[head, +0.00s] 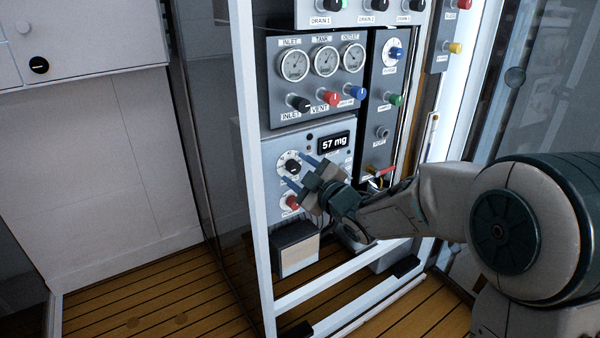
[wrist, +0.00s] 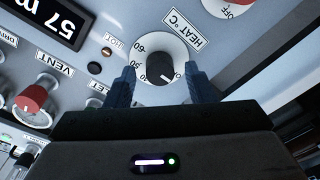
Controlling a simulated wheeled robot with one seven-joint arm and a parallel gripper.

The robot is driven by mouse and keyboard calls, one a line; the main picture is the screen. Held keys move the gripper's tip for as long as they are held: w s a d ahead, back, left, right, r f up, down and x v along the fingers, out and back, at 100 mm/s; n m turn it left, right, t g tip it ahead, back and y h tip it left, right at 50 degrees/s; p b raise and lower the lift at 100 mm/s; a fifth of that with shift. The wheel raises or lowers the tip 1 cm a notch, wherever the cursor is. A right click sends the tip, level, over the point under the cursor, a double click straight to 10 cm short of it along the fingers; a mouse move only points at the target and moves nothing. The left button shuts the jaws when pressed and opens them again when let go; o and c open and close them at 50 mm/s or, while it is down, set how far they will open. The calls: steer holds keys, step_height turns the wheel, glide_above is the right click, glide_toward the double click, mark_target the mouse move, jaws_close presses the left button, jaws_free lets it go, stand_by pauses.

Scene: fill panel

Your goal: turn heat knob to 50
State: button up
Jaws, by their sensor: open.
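The heat knob is a black knob (wrist: 160,68) with a white pointer line on a round white dial (wrist: 136,48). A label (wrist: 184,29) reading "HEAT °C" is beside it in the wrist view. In the head view the heat knob (head: 292,167) sits on the grey lower panel, left of the display. My gripper (wrist: 160,82) is open, with one blue finger on either side of the knob in the wrist view. In the head view my gripper (head: 297,170) has its fingertips close to the dial. I cannot tell whether the fingers touch the knob.
A red knob (head: 292,202) is below the dial. The upper panel has gauges (head: 325,62) and a red vent knob (head: 331,98). A white frame post (head: 246,150) stands left of the panel. A red-handled valve (head: 381,171) is at the right.

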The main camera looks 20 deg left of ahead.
steer(key=c, duration=1)
steer(key=shift+o, duration=0.2)
